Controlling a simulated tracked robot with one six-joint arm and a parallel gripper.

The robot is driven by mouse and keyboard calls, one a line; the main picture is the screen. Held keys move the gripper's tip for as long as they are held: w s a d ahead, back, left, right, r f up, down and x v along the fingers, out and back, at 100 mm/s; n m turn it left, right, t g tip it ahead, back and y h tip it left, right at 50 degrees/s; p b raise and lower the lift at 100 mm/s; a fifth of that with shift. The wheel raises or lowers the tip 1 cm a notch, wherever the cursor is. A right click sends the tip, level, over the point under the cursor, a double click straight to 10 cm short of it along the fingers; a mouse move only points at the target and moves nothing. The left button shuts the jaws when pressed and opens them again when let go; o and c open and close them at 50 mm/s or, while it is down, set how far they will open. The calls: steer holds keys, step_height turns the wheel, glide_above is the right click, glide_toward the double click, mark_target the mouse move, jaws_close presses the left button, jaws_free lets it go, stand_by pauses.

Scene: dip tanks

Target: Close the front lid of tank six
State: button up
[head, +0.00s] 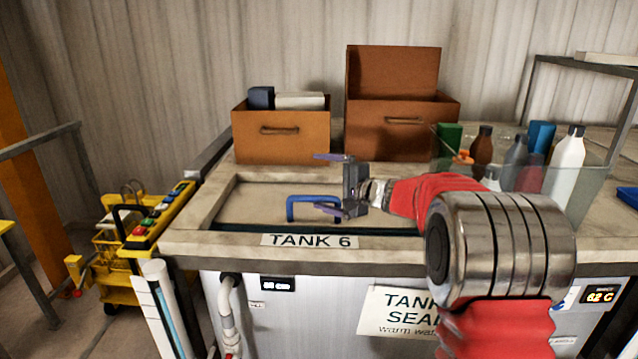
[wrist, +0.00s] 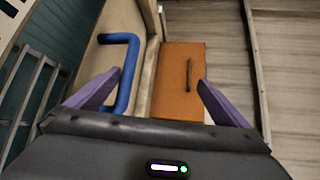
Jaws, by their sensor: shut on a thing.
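The pale lid (head: 250,200) of tank six lies in the tank's rim behind the TANK 6 label (head: 309,241). A dark teal gap shows along the lid's front edge. The lid carries a blue bar handle (head: 314,199), which also shows in the wrist view (wrist: 130,75). Part of the rim is hidden by my red arm.
Two brown boxes (head: 281,146) (head: 403,139) stand behind the lid. A clear bin of bottles (head: 567,165) stands to the right. A yellow cart (head: 125,245) is on the floor at left. A rack (wrist: 30,85) shows beside the teal wall in the wrist view.

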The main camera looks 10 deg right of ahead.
steer(key=shift+s+d+r, duration=0.4)
steer(key=shift+d+r, duration=0.05)
steer(key=shift+r, duration=0.15)
steer(key=shift+s+d+r, duration=0.4)
steer(key=shift+d+r, duration=0.05)
steer(key=shift+r, duration=0.15)
steer(key=shift+s+d+r, duration=0.1)
steer(key=shift+s+d, duration=0.05)
steer(key=shift+s, duration=0.15)
steer(key=c, duration=1.1)
steer(key=shift+s, duration=0.15)
steer(key=shift+c, duration=0.5)
steer(key=f+v, duration=0.1)
steer(key=v, duration=0.7)
steer(key=shift+s, duration=0.3)
steer(key=shift+f, duration=0.1)
